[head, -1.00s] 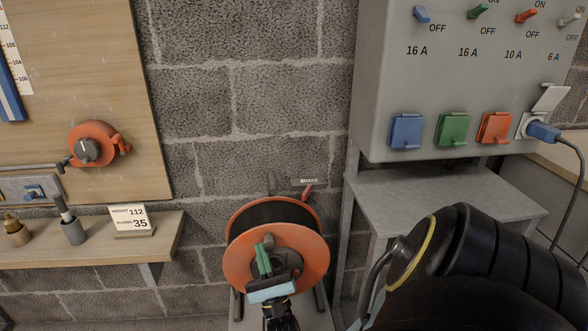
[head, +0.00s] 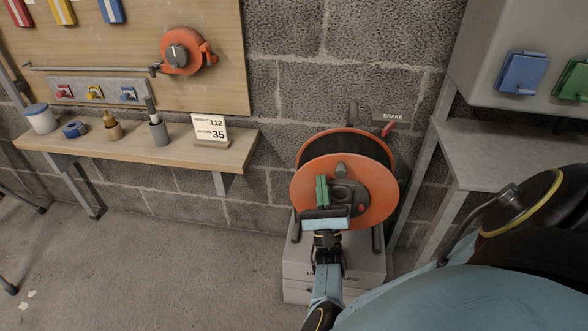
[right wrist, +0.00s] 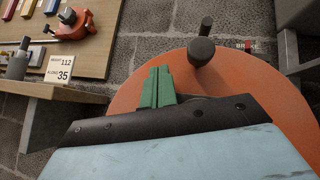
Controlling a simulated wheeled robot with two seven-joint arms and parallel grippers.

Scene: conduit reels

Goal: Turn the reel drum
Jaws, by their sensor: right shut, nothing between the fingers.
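The reel drum (head: 376,192) is an orange-flanged reel with dark conduit wound on it, standing on a pale box by the wall. It also fills the right of the right wrist view (right wrist: 275,85). A dark crank knob (head: 341,170) sticks out from its face, seen close up in the right wrist view (right wrist: 201,50). My right gripper (head: 322,190) has green fingers, shut and empty, in front of the drum face. In the right wrist view the fingers (right wrist: 157,87) are just left of the knob, apart from it. My left gripper is out of view.
A red brake lever (head: 388,129) is at the drum's upper right. A shelf (head: 190,160) with pots and a card reading 112 and 35 (head: 211,131) is to the left. A grey stand (head: 500,155) and socket cabinet (head: 480,60) are right.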

